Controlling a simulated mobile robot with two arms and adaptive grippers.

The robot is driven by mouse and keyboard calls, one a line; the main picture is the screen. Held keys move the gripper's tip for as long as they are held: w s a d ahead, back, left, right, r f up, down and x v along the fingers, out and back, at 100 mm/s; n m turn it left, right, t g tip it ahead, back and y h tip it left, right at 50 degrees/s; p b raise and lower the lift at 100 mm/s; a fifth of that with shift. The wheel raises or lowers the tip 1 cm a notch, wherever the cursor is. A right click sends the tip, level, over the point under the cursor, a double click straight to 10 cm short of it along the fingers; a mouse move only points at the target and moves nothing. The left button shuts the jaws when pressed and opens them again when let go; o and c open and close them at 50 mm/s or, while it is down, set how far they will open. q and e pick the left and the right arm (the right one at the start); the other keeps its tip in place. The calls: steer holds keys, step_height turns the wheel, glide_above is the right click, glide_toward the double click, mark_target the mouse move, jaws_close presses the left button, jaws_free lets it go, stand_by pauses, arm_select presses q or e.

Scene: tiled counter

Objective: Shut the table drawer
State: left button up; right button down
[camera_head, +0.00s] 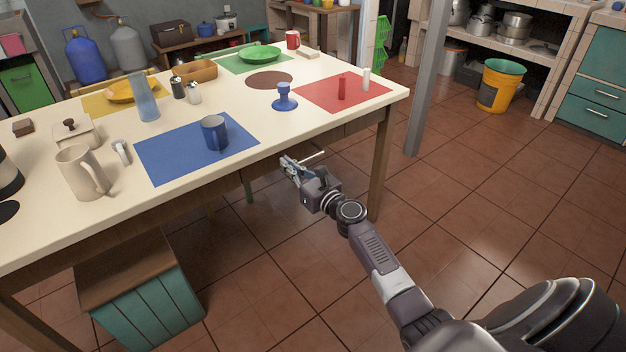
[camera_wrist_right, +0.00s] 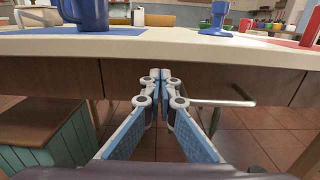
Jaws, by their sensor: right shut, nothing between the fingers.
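The table drawer has a brown wooden front (camera_wrist_right: 225,82) under the pale tabletop in the right wrist view. Its silver bar handle (camera_wrist_right: 228,102) sticks out to the right of my fingers, and it also shows in the head view (camera_head: 313,157). The drawer looks near flush with the table's wooden side, but I cannot tell whether a small gap is left. My right gripper (camera_head: 288,163) is shut and empty at the table's front edge. In the right wrist view its fingertips (camera_wrist_right: 160,74) point at the drawer front; contact is unclear. My left gripper is not in view.
The tabletop (camera_head: 230,180) overhangs just above my right gripper. A blue mug (camera_head: 214,133) stands on a blue mat near that edge. A teal wooden box (camera_head: 150,305) stands under the table at left.

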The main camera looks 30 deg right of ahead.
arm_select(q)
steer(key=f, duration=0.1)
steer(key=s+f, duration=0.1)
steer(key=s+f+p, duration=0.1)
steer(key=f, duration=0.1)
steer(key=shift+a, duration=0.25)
arm_select(e)
steer(key=s, duration=0.8)
steer(key=shift+f, duration=0.15)
